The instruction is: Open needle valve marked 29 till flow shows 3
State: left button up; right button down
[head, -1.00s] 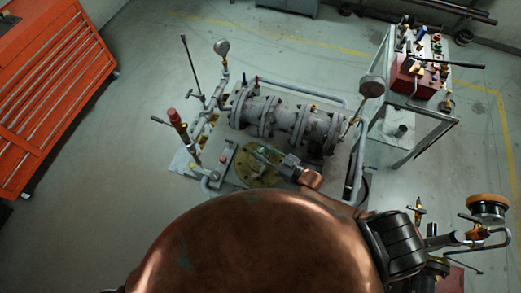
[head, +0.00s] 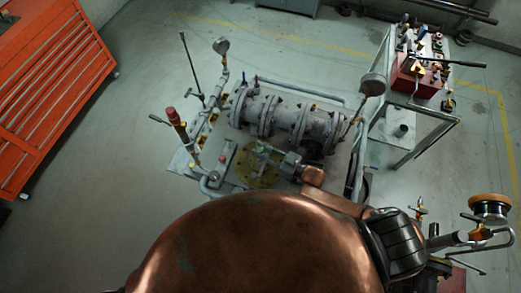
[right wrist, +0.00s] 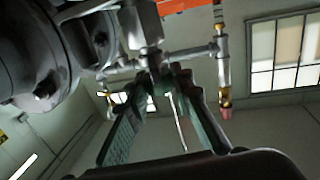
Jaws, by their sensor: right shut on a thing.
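My right gripper (head: 265,158) reaches left from my copper arm, over a yellowish round plate (head: 254,177) on the valve rig (head: 285,122). No number 29 is legible, so I cannot tell which valve this is. A round gauge (head: 221,46) and another gauge (head: 373,86) stand on the rig; their readings are too small to read. My left gripper is not in view.
An orange tool cabinet (head: 50,95) stands at the left. A metal frame (head: 425,135) with a red box (head: 413,75) stands at the right. In the wrist view a large flange (right wrist: 30,50) is close on the left.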

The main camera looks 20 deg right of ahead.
jog(key=c, duration=1.7)
grip_release()
jog(key=shift+o, duration=0.2)
jog(key=v, duration=1.2)
